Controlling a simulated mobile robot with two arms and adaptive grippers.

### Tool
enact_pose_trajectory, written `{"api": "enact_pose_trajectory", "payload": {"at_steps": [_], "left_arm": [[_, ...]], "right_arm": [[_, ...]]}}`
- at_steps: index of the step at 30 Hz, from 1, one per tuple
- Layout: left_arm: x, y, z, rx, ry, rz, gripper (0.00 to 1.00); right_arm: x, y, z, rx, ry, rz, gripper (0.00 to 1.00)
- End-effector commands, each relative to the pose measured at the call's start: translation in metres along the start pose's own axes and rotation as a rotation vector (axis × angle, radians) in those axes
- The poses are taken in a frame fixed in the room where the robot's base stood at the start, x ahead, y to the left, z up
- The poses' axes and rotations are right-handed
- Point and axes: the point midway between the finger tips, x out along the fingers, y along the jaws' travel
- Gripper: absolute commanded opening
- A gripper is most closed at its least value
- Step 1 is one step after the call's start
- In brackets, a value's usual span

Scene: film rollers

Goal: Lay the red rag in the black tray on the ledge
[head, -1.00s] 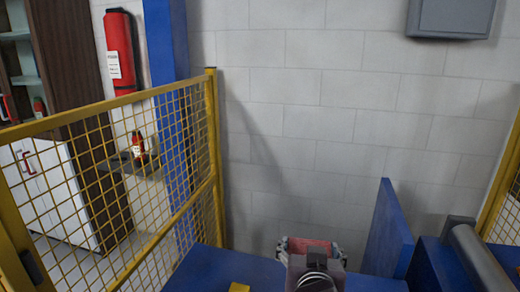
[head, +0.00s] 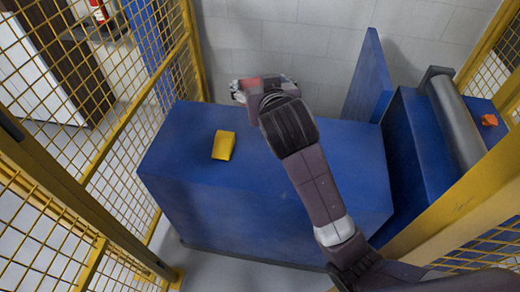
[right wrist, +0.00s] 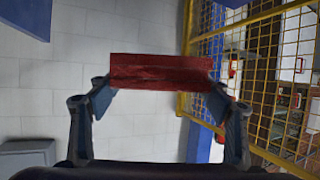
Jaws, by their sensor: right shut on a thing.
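My right gripper (head: 263,87) is above the far edge of the blue block, with its arm coming in from the lower right. It is shut on the red rag (head: 250,82), which is partly hidden behind the gripper in the head view. In the right wrist view the rag (right wrist: 160,70) shows as a flat, wide red piece between the two fingers (right wrist: 161,88), clear of any surface. I cannot make out a black tray in either current view. My left gripper is not in view.
A blue block (head: 290,205) carries a yellow piece (head: 223,145). An upright blue panel (head: 367,75) and a grey roller (head: 455,120) are at the right, with a small orange-red object (head: 489,120) beyond. Yellow mesh fencing (head: 110,130) bounds the left side.

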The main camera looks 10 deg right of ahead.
Motion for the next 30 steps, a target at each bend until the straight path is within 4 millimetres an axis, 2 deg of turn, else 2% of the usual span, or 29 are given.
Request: {"api": "enact_pose_trajectory", "payload": {"at_steps": [1,3,6,11,24,30], "left_arm": [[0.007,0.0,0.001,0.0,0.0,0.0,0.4],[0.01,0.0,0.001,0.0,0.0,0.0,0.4],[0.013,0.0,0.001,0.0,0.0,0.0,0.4],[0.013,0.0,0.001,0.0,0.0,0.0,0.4],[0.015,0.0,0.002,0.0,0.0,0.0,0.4],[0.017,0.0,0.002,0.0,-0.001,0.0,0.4]], "right_arm": [[0.018,0.002,0.016,-0.001,-0.007,-0.007,0.51],[0.036,0.003,0.028,0.002,-0.008,-0.02,0.51],[0.052,0.005,0.039,0.007,-0.003,-0.033,0.51],[0.066,0.006,0.058,0.01,-0.005,-0.039,0.51],[0.108,0.003,0.162,0.008,-0.006,-0.04,0.51],[0.119,0.002,0.187,0.01,-0.001,-0.041,0.51]]}}
